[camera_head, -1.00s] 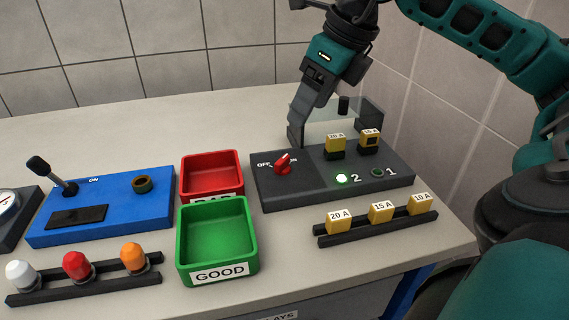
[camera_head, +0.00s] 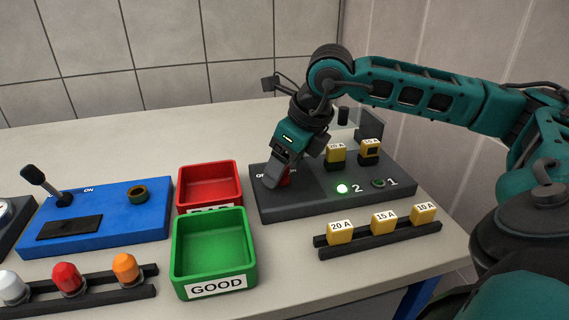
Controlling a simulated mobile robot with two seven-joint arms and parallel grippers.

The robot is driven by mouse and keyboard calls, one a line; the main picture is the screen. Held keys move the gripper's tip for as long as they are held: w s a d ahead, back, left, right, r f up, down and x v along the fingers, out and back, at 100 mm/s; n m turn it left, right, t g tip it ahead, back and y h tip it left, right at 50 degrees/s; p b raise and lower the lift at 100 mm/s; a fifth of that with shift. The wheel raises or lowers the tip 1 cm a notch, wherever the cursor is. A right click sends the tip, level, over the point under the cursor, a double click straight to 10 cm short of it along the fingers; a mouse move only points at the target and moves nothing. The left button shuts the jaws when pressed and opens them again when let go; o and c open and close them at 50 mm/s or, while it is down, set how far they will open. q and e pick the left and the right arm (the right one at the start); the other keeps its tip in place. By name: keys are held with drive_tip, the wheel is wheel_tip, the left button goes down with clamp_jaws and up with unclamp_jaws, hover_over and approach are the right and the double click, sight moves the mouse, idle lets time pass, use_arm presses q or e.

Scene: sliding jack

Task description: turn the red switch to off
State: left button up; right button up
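The red switch (camera_head: 285,179) sits on the left part of the dark grey panel (camera_head: 310,203), by the OFF label. Most of it is hidden behind my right gripper (camera_head: 272,182), whose fingers point down at the switch. I cannot tell whether the fingers touch it, or whether they are open or shut. The switch's angle is hidden too. On the panel the green lamp by the number 2 (camera_head: 342,188) is lit, and the lamp by the number 1 (camera_head: 378,183) is dark. My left gripper is not in view.
Two yellow fuses (camera_head: 336,152) stand on the panel behind the lamps. A rack (camera_head: 385,237) with several yellow fuses is in front. A red bin (camera_head: 209,183) and a green GOOD bin (camera_head: 214,245) stand left of the panel, then a blue lever box (camera_head: 100,215).

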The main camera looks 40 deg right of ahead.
drive_tip(key=shift+c, duration=0.4)
drive_tip(key=shift+c, duration=0.7)
drive_tip(key=c, duration=0.8)
drive_tip(key=shift+c, duration=0.2)
